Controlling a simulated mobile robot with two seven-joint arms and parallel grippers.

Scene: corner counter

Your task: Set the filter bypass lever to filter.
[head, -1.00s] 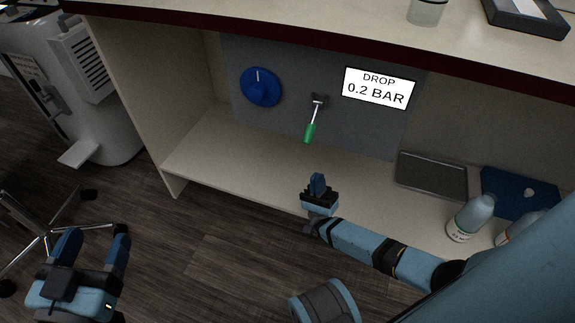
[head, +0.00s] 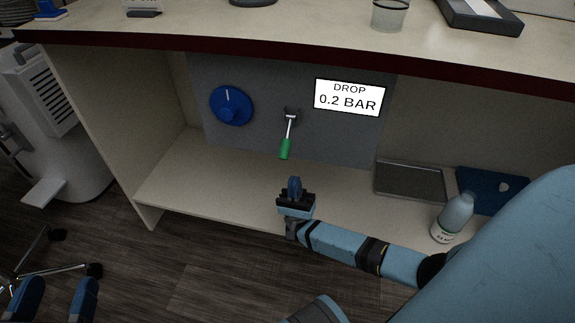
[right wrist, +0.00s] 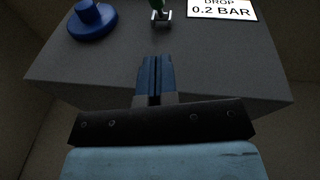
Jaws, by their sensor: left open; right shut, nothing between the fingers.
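The filter bypass lever (head: 287,138) is a thin metal rod with a green handle, mounted on a grey panel under the counter. It hangs down, tilted slightly left at its lower end. My left gripper (head: 52,298) is open at the lower left, far from the lever.
A blue round knob (head: 231,106) is left of the lever. A sign (head: 349,97) reading "DROP 0.2 BAR" is to the right. The shelf holds a grey tray (head: 410,181), a blue mat (head: 490,190) and a bottle (head: 453,218). The counter edge (head: 300,62) overhangs above.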

